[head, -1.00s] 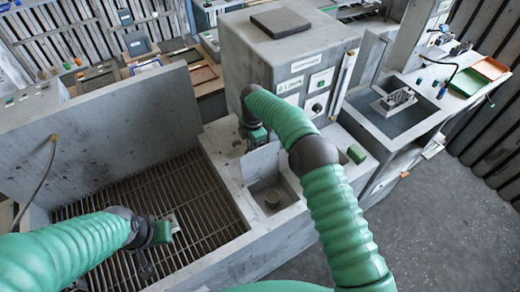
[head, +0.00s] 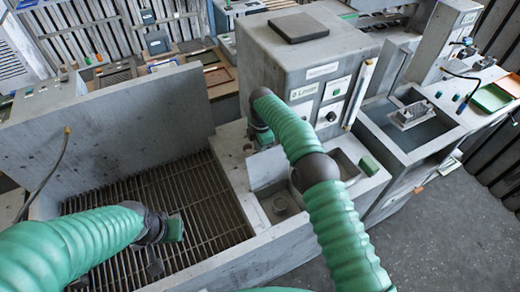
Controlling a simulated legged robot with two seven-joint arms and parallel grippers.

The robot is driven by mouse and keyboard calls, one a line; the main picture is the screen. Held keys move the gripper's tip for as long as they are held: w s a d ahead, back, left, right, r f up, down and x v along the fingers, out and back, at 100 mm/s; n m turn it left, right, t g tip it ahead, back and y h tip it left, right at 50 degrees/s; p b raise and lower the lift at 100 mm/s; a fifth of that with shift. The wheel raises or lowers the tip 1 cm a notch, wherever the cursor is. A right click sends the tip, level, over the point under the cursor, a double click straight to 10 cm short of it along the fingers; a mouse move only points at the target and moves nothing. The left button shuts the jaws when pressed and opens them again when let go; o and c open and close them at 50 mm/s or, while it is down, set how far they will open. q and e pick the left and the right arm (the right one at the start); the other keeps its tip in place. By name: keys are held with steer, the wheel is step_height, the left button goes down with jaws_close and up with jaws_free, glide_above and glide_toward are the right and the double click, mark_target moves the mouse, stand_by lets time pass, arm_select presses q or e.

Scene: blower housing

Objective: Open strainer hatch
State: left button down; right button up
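A recessed well (head: 294,222) with a small round fitting (head: 281,204) inside lies in the grey housing, in the middle of the head view. A plain grey plate (head: 267,168) stands at the well's far left side. It may be the strainer hatch, but I cannot tell for sure. My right gripper (head: 264,138) is just above and behind this plate, in front of the cabinet. My own arm hides part of it, and its fingers and any contact are unclear. My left gripper (head: 174,229) hangs over the slatted grate (head: 200,195); its fingers are too small to read.
A tall grey cabinet (head: 300,65) with labels and a knob stands behind the well. A green block (head: 369,166) sits on the ledge to the right. A sink basin (head: 410,125) and green and orange trays (head: 492,97) are farther right. A high panel (head: 120,115) backs the grate.

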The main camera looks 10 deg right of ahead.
steer(key=shift+o, duration=0.7)
steer(key=shift+w+f, duration=0.1)
steer(key=shift+f, duration=0.05)
steer(key=shift+r, duration=0.5)
step_height(320, 180, up, 16)
steer(key=p, duration=0.3)
steer(key=shift+s, duration=0.4)
steer(key=shift+w+d+f, duration=0.1)
steer(key=shift+f, duration=0.05)
